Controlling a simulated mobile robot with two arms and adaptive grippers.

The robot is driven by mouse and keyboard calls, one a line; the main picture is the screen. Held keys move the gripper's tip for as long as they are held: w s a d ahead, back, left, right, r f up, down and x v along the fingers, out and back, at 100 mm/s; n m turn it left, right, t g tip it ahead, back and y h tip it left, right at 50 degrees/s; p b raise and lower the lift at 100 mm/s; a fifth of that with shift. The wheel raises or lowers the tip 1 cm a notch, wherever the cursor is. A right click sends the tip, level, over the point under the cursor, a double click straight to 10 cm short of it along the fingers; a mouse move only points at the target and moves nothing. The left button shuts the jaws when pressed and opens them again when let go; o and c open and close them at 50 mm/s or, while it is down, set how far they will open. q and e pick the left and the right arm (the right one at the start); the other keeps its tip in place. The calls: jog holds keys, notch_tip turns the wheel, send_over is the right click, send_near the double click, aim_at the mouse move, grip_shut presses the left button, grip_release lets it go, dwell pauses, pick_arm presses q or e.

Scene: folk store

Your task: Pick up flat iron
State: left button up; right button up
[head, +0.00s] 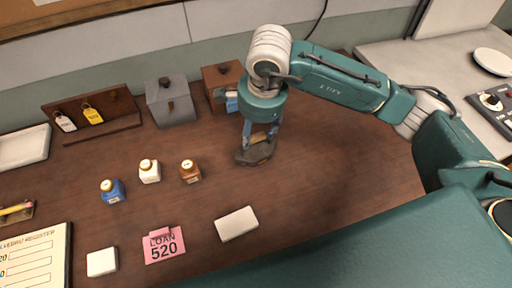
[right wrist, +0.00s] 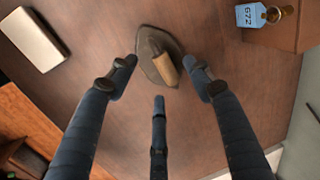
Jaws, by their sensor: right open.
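The flat iron (head: 254,155) is dark with a light wooden handle and sits on the brown counter. In the right wrist view, the flat iron (right wrist: 151,45) lies at the upper middle, its handle toward the right side. My right gripper (head: 262,132) points down just above it and partly hides it in the head view. In the right wrist view, the fingers of the right gripper (right wrist: 160,66) are spread on either side of the iron, with nothing held. Whether any finger touches it I cannot tell. My left gripper is not in view.
A grey box (head: 171,103) and a brown box (head: 221,80) with a blue tag stand behind. A white block (head: 237,224) and pink loan card (head: 164,245) lie in front. Counter right of the iron is clear.

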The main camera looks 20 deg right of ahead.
aim_at(257, 139)
jog(key=shift+w+f, duration=0.1)
jog(key=shift+f, duration=0.3)
jog(key=f+p, duration=0.2)
jog(key=f, duration=0.1)
jog(key=w+f, duration=0.1)
jog(key=shift+d+f+p, duration=0.35)
jog(key=shift+d+p, duration=0.05)
jog(key=shift+f, duration=0.35)
grip_shut()
jog(key=shift+w+r, duration=0.15)
jog(key=shift+w, duration=0.1)
